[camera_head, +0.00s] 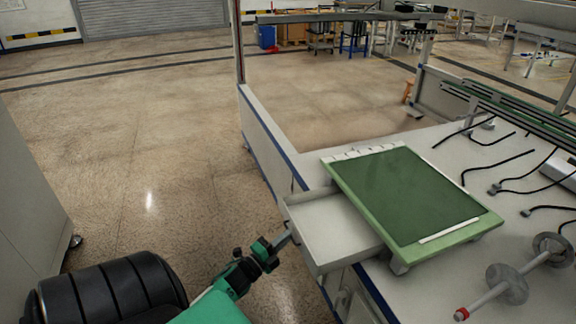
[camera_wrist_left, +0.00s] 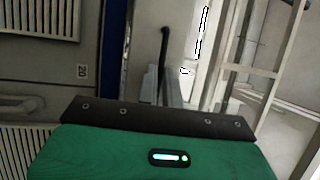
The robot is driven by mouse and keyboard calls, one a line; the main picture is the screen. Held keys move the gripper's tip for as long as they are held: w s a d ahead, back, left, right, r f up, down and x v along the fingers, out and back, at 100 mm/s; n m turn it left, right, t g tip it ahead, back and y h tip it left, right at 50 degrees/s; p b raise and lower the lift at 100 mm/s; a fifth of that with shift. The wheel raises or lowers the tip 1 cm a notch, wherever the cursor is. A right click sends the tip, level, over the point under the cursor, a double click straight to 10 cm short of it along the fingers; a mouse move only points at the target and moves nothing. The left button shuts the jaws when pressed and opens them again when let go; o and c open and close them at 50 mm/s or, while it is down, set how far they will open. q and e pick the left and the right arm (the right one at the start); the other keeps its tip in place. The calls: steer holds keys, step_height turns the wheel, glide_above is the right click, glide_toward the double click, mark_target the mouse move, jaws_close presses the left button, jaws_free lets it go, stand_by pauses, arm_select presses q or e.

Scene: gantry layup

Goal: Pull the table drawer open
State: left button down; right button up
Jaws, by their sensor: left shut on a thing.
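The table drawer (camera_head: 335,226) is a light grey tray that sticks out from the table's left side, partly under a green board. Its inside looks empty in the part that shows. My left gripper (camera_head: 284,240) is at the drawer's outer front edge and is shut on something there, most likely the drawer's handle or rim. The handle itself is hidden by the fingers. In the left wrist view the green gripper body fills the bottom, and the grey fingers (camera_wrist_left: 163,88) reach up to a pale surface. My right gripper does not show.
The white table (camera_head: 470,150) carries the green board (camera_head: 405,190), black cables (camera_head: 490,163) and a roller with discs (camera_head: 505,283) at right. A grey cabinet (camera_head: 25,200) stands at the left. The floor (camera_head: 140,150) between cabinet and table is clear.

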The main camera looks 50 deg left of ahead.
arm_select(q)
steer(key=c, duration=1.6)
jaws_free()
steer(key=shift+o, duration=0.2)
steer(key=s+f, duration=0.2)
steer(key=s, duration=1.1)
steer(key=shift+s+f, duration=0.25)
steer(key=shift+s, duration=0.05)
steer(key=shift+d, duration=0.1)
